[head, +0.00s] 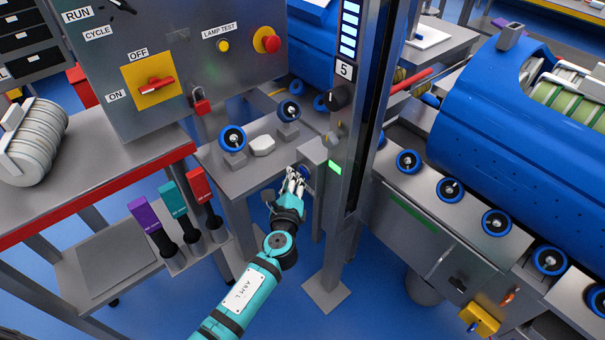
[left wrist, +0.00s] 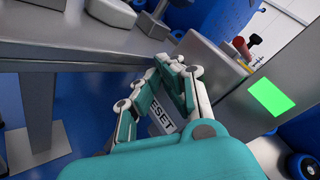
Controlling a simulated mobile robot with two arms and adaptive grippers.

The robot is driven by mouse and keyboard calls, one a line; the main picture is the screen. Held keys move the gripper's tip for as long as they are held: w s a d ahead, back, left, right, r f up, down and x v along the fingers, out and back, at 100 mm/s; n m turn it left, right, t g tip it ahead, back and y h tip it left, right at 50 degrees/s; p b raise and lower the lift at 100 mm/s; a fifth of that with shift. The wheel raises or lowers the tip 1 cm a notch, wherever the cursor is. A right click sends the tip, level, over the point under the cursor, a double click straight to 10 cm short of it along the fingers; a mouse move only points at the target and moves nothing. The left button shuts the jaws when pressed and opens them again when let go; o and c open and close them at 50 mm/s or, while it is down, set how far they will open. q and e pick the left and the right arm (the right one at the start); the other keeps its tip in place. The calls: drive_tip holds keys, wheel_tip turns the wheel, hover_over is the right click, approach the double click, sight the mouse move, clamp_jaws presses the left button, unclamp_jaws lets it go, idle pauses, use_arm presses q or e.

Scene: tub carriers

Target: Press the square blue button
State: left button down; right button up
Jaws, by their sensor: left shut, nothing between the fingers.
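My left gripper (head: 299,173) is shut and empty, its fingertips up against or very close to the grey box (head: 312,155) on the side of the post. A small dark blue patch (head: 305,171) shows right at the fingertips, probably the blue button; its shape is mostly covered. In the left wrist view the shut fingers (left wrist: 172,66) point at the box, and a label reading "RESET" (left wrist: 161,118) shows partly between them. The button itself is hidden there. I cannot tell whether the fingers touch it. My right gripper is not in view.
The grey post (head: 350,150) with a green lit patch (head: 335,167) stands right of the gripper. A grey table (head: 235,175) with blue-rimmed rollers is behind it. A control panel (head: 185,60) with a red switch is at upper left. A roller conveyor (head: 430,215) is at right.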

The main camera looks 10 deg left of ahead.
use_arm(q)
drive_tip(key=shift+s+a+p, duration=0.2)
drive_tip(key=shift+s+a, duration=0.75)
drive_tip(key=shift+s, duration=0.25)
drive_tip(key=shift+s+a+p, duration=0.2)
drive_tip(key=shift+s+a, duration=0.75)
drive_tip(key=shift+s, duration=0.25)
